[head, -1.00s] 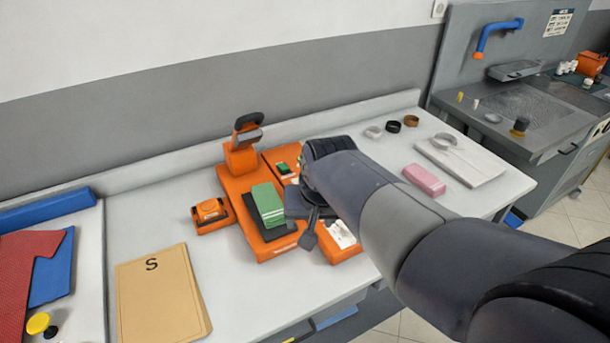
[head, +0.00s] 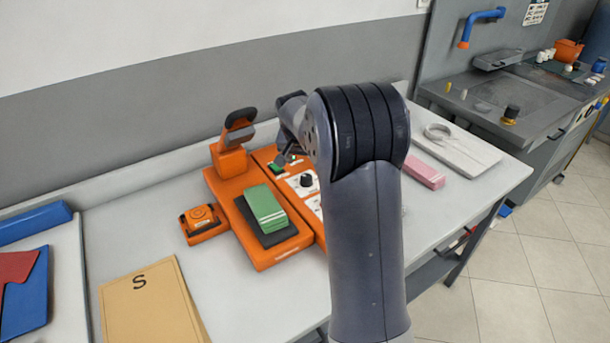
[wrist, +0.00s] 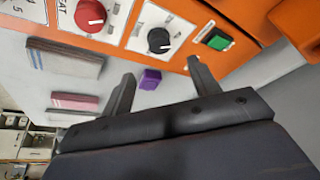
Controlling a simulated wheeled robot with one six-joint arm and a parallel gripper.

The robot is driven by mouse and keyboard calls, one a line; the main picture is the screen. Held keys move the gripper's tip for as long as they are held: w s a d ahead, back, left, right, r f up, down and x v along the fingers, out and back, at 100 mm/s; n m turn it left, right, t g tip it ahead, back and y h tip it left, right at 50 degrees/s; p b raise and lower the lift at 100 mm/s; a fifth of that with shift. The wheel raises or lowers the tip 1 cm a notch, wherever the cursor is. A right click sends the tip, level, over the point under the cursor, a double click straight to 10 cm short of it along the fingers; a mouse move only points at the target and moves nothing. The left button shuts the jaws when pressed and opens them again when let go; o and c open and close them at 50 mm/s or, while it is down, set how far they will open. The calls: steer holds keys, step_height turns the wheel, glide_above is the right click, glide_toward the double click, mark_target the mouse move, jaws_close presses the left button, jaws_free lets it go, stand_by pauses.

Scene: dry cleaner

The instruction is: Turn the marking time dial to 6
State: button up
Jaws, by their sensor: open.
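The orange marking machine (head: 262,255) stands on the white counter. A black dial (head: 307,180) on a white plate sits on its panel. In the wrist view the black dial (wrist: 158,40) has a pale pointer line, with a red dial (wrist: 90,15) to its left and a green switch (wrist: 217,40) to its right. The letters "EAT" show near the red dial. The numbers around the black dial are too small to read. My gripper (wrist: 160,72) is open and empty, its fingertips near the black dial and apart from it. In the head view my arm partly hides the gripper (head: 284,150) and panel.
A green stack (head: 266,207) lies on the machine's dark pad, left of the panel. A small orange device (head: 202,222) stands at its left. A tan folder marked S (head: 150,305) lies at front left. A pink block (head: 425,170) and white board (head: 460,150) lie at right.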

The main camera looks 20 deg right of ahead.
mark_target(306, 177)
steer(key=p+x, duration=0.1)
steer(key=x, duration=0.8)
steer(key=shift+f+p, duration=0.25)
steer(key=shift+p, duration=0.05)
steer(key=shift+c, duration=0.2)
steer(key=c, duration=0.9)
